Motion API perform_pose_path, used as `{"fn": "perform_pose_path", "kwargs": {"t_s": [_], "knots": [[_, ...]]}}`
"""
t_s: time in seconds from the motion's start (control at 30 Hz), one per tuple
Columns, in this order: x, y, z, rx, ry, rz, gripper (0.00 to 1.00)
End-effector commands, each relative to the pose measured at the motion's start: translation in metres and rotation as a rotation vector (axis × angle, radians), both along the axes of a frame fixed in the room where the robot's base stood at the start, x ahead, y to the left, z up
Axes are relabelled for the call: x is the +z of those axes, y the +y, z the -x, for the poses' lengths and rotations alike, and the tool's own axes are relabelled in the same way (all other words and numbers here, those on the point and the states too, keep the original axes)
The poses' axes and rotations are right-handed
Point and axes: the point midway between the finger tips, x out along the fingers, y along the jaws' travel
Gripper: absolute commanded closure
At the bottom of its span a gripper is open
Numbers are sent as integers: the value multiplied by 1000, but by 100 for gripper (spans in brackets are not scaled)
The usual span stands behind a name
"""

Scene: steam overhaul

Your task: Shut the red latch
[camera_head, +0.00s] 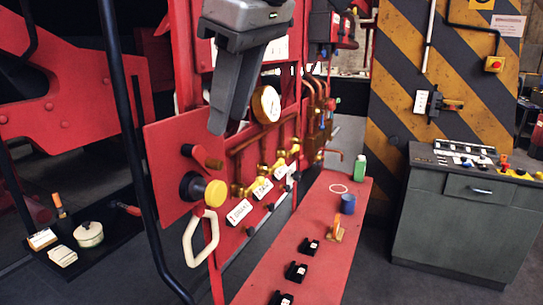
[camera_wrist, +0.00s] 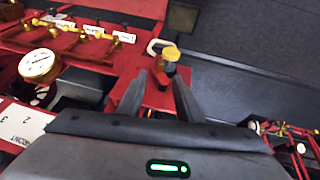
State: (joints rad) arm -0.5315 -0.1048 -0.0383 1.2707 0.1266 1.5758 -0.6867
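A red square panel (camera_head: 168,150) stands upright at the left end of the pipe stand. I cannot tell for certain which part is the red latch. My gripper (camera_head: 217,130) hangs above and in front of the panel, pointing down. In the wrist view its two fingers (camera_wrist: 160,78) are apart, with nothing held. The yellow cap (camera_wrist: 171,53) and the red panel (camera_wrist: 155,96) show beyond and between them.
A cream loop handle (camera_head: 203,240) sits low beside the panel. A gauge (camera_head: 266,104), brass valves and pipes lie right of my gripper. A black upright rail (camera_head: 127,130) stands left. A red bench (camera_head: 312,230) holds small parts. A grey cabinet (camera_head: 450,225) stands right.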

Motion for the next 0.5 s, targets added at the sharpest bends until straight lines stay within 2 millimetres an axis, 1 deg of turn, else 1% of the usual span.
{"fn": "perform_pose_path", "kwargs": {"t_s": [0.03,0.2,0.33,0.5], "knots": [[-13,4,-3,0,3,1,67],[-44,14,-12,0,3,1,67],[-62,20,-18,1,2,0,67],[-74,24,-22,0,1,0,67]]}}
